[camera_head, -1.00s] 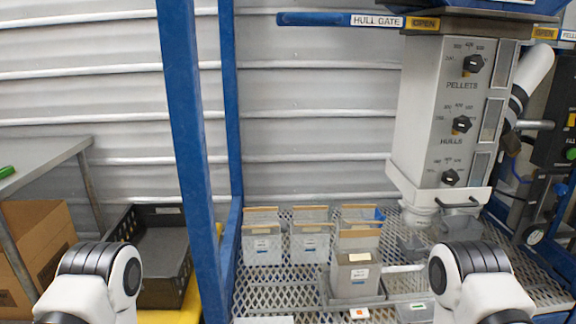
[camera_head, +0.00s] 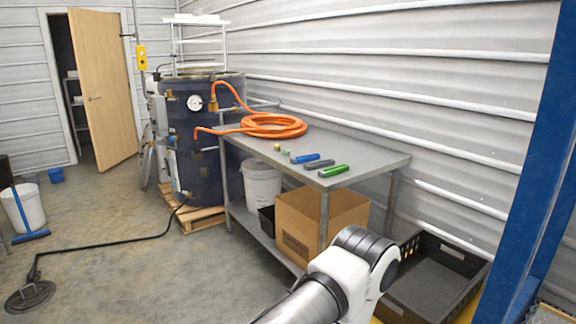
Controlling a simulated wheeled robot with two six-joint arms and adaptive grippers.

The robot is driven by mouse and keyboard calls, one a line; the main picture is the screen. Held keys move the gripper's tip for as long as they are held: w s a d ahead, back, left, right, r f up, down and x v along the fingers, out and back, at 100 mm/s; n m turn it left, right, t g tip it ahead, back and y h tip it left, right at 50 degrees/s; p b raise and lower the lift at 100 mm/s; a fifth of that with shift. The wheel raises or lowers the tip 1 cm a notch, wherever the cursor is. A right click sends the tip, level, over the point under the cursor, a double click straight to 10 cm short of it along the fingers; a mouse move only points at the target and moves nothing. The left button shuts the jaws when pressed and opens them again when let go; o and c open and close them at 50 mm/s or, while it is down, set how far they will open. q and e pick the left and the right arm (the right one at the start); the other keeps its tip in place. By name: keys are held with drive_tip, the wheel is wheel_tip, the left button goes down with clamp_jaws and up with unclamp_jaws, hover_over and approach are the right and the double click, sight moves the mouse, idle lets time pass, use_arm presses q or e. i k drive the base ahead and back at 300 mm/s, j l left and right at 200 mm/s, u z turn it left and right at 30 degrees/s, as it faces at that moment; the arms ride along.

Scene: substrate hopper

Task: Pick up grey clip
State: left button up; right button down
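A grey clip (camera_head: 319,164) lies on the metal table (camera_head: 370,160), between a blue clip (camera_head: 305,158) and a green clip (camera_head: 333,171). The three lie close together near the table's front right part. A white and black part of my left arm shows at the bottom of the head view, in front of the table. Neither gripper shows in this view.
A coiled orange hose (camera_head: 272,125) lies on the table behind the clips. A cardboard box (camera_head: 300,222) and a white bucket (camera_head: 262,185) stand under it. A black crate (camera_head: 440,275) and a blue post (camera_head: 545,170) are at right. Open floor lies at left.

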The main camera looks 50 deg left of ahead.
sight(316, 164)
drive_tip(key=u, duration=1.35)
drive_tip(key=z, duration=2.15)
drive_tip(key=u, duration=2.15)
drive_tip(key=i+j+z, duration=0.1)
drive_tip(key=z, duration=0.25)
drive_tip(key=i+j+z, duration=0.1)
drive_tip(key=z, duration=0.2)
drive_tip(key=i+j+z, duration=0.1)
drive_tip(key=z, duration=0.25)
